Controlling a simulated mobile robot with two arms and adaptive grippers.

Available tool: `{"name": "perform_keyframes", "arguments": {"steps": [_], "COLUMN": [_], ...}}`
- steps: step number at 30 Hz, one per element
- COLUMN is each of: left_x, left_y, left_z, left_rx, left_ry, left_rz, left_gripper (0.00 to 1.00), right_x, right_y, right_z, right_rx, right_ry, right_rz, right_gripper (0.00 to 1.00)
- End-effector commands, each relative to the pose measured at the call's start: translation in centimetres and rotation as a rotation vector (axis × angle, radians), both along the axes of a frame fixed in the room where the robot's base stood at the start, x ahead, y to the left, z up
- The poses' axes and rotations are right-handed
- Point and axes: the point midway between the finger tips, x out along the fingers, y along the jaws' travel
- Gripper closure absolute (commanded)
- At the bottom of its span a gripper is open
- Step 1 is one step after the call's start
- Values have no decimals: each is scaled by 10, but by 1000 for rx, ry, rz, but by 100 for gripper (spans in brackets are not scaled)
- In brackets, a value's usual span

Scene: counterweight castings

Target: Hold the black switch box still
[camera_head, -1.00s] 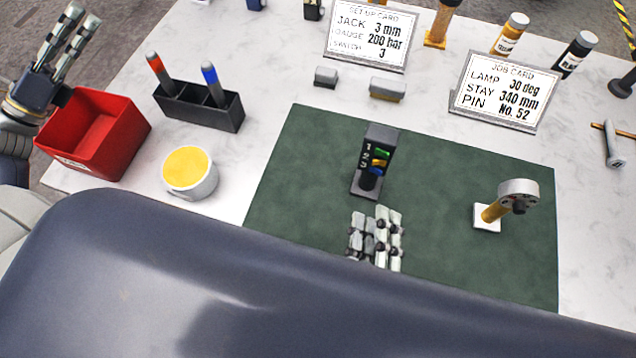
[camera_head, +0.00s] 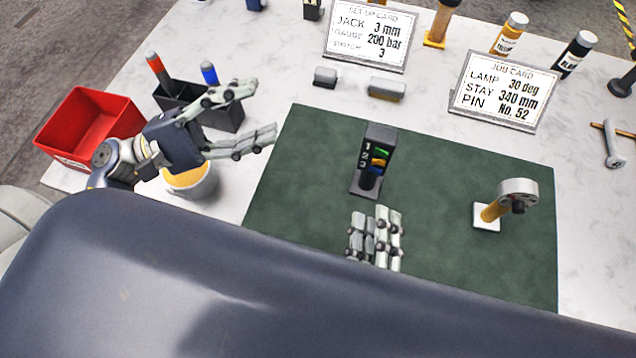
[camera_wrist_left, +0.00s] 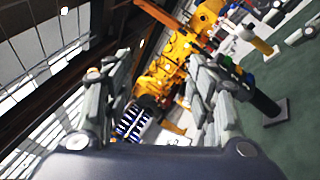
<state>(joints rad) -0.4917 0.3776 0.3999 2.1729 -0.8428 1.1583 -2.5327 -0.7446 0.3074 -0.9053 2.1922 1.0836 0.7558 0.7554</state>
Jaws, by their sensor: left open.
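The black switch box (camera_head: 380,140) stands upright on the green mat (camera_head: 300,190) in the head view. It is marked 1, 2, 3 and has green, yellow and blue switches on its face. My left gripper (camera_head: 262,113) is open and empty, left of the box and clear of it, with its fingers pointing right toward it. In the left wrist view, its fingers (camera_wrist_left: 160,100) are spread with nothing between them. My right gripper (camera_head: 375,236) is just in front of the box, apart from it. Its fingers look close together, and my body hides the rest of it.
A red bin (camera_head: 85,125), a black pen holder (camera_head: 225,118) and a cup of yellow stuff (camera_head: 200,187) are near my left arm. A gauge-like tool (camera_head: 517,190) stands on the mat's right. Two cards (camera_head: 370,35) (camera_head: 505,90) stand behind. The mat left of the box is clear.

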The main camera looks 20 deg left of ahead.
Motion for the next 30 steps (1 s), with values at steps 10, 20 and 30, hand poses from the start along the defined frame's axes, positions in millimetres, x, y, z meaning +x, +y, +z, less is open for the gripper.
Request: {"name": "perform_keyframes", "arguments": {"steps": [10,20,30], "left_x": [26,12,39], "left_y": [-68,-101,-142], "left_z": [-136,-200,-200], "left_rx": [-258,-323,-325], "left_ry": [747,1044,1047], "left_rz": [-44,-35,-37], "left_gripper": [48,48,48], "right_x": [0,0,0], "right_y": [0,0,0], "right_z": [0,0,0], "right_rx": [0,0,0], "right_ry": [0,0,0], "right_rz": [0,0,0], "right_gripper": [67,67,67]}}
